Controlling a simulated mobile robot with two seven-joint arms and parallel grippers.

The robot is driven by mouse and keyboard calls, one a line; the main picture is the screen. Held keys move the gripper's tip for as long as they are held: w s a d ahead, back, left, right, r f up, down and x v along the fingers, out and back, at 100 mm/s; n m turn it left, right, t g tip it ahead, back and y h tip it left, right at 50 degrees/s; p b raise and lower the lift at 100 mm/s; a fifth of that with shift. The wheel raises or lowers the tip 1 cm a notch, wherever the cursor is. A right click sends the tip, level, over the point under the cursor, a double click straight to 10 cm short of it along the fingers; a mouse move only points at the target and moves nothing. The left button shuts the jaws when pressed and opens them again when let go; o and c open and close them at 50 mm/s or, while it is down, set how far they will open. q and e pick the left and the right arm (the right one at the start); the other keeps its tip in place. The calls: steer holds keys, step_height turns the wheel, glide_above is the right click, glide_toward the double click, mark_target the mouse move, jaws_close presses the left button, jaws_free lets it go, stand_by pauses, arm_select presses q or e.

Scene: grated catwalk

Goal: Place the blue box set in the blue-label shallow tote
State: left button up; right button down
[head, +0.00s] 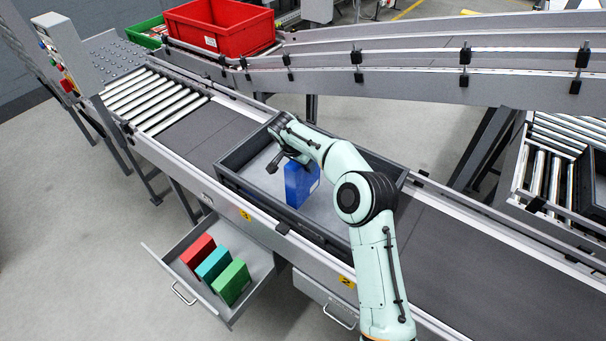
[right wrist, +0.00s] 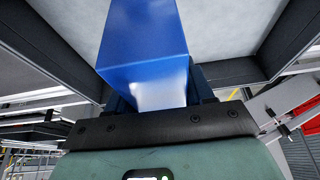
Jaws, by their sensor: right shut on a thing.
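The blue box set (head: 298,184) is upright over the light floor of a dark grey shallow tote (head: 258,207) on the conveyor. I cannot tell whether it touches the floor. No blue label on the tote is visible from here. My right gripper (head: 287,160) is at the top of the blue box, inside the tote's outline. In the right wrist view the blue box (right wrist: 145,45) sits between the fingers of my right gripper (right wrist: 160,98), with the tote's dark walls behind it. My left gripper is not in view.
An open drawer (head: 240,310) below the conveyor holds a red box (head: 198,251), a teal box (head: 213,264) and a green box (head: 232,283). A red crate (head: 220,28) and a green crate (head: 146,32) stand at the back. The belt right of the tote is bare.

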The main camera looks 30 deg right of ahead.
mark_target(294, 166)
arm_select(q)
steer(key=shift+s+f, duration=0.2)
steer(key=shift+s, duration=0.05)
arm_select(e)
steer(key=shift+f, duration=2.4)
steer(key=shift+f, duration=0.15)
steer(key=shift+c, duration=2.1)
jaws_free()
steer(key=shift+s, duration=0.1)
steer(key=shift+r, duration=0.3)
steer(key=v, duration=1.1)
steer(key=shift+a+r+b, duration=0.2)
steer(key=shift+r+b, duration=0.15)
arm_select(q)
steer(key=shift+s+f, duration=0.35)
arm_select(e)
steer(key=shift+f, duration=0.1)
